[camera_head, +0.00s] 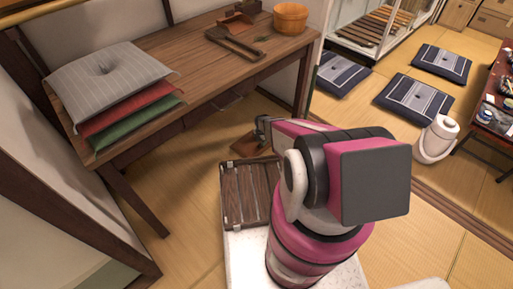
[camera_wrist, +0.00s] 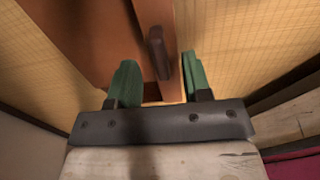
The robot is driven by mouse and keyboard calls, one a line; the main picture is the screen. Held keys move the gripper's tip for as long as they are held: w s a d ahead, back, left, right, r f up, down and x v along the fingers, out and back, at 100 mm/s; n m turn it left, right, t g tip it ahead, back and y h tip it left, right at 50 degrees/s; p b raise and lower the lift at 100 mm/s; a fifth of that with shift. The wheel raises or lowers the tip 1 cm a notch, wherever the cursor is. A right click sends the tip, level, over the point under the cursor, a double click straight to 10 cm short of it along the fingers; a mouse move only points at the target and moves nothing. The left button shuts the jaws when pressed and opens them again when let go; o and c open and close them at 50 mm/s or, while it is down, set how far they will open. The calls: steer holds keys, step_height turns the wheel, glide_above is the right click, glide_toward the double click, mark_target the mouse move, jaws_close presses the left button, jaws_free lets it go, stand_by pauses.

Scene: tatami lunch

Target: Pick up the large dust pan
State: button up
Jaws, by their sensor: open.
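The large dust pan (camera_head: 245,144) is a reddish-brown wooden piece on the tatami floor, partly hidden behind my arm in the head view. In the wrist view the dust pan (camera_wrist: 85,35) fills the upper left, and an upright reddish-brown edge with a dark bar on it stands at the top middle. My gripper (camera_wrist: 160,65) has its two green fingers apart, one on each side of that edge. I cannot tell whether either finger touches it. In the head view only the dark end of my gripper (camera_head: 263,127) shows, at the dust pan.
A wooden desk (camera_head: 200,75) stands to the left, with stacked cushions (camera_head: 108,80), a brush-like tool (camera_head: 235,43), a smaller brown pan (camera_head: 235,19) and a wooden tub (camera_head: 291,17).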

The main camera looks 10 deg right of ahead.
step_height(320, 180, down, 3)
steer(key=shift+r, duration=0.2)
jaws_close()
steer(key=shift+r, duration=0.1)
